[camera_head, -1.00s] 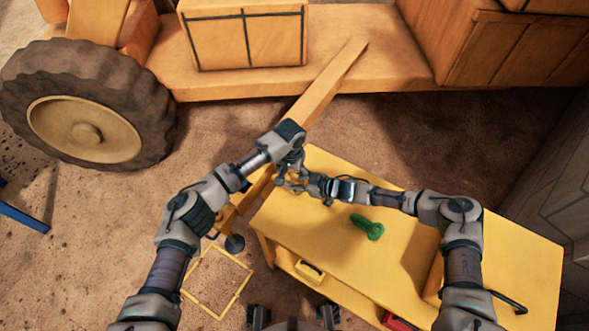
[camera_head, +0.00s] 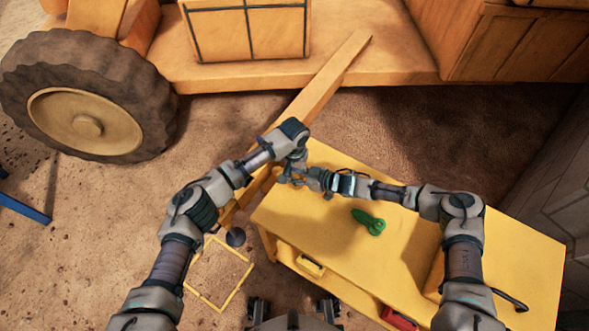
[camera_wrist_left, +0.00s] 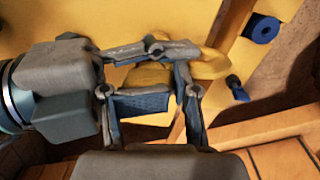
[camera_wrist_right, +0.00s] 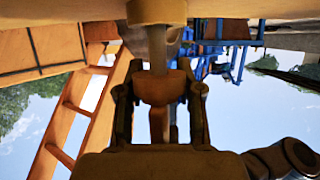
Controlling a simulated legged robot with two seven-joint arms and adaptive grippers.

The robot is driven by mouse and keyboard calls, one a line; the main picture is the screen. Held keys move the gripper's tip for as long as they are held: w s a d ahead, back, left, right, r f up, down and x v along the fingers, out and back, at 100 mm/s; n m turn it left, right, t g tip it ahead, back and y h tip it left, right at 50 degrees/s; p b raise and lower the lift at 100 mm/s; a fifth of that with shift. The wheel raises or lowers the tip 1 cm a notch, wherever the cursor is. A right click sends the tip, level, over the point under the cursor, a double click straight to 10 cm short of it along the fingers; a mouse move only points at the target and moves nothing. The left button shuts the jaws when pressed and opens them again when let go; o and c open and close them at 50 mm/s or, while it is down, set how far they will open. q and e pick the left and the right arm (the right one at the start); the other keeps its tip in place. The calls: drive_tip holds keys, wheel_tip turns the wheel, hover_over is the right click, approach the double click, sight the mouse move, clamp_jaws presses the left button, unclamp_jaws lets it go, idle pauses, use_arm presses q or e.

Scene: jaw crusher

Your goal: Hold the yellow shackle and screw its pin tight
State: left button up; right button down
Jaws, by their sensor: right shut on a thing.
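The yellow shackle (camera_wrist_left: 210,66) shows in the left wrist view, partly covered by grey finger links and hard to part from the yellow table behind. My right gripper (camera_head: 306,177) is shut on it above the table's far left corner; in the right wrist view an orange-brown piece (camera_wrist_right: 155,88) sits between its fingers. My left gripper (camera_head: 286,178) comes down from above, right beside the right one. Its fingers stand apart in the left wrist view. I cannot make out the pin clearly, nor whether the left fingers touch it.
A green shackle (camera_head: 368,222) lies on the yellow table (camera_head: 400,250). A red object (camera_head: 400,318) is at the table's front. An orange beam (camera_head: 325,80) runs from the big machine toward the table. A yellow square frame (camera_head: 218,272) lies on the ground to the left.

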use_arm(q)
drive_tip(key=o, duration=0.3)
drive_tip(key=shift+r, duration=0.1)
drive_tip(key=shift+o, duration=0.2)
drive_tip(key=shift+r, duration=0.1)
wheel_tip(320, 180, up, 6)
drive_tip(key=shift+r, duration=0.25)
drive_tip(key=shift+a+r, duration=0.1)
drive_tip(key=shift+r, duration=0.5)
drive_tip(key=shift+c, duration=1)
drive_tip(key=shift+w+r+m, duration=0.1)
drive_tip(key=shift+r+m, duration=0.35)
drive_tip(key=shift+m, duration=0.75)
wheel_tip(320, 180, up, 5)
drive_tip(key=m, duration=1.5)
drive_tip(key=f, duration=1.2)
drive_tip(key=shift+w+a, duration=0.1)
drive_tip(key=shift+w, duration=0.1)
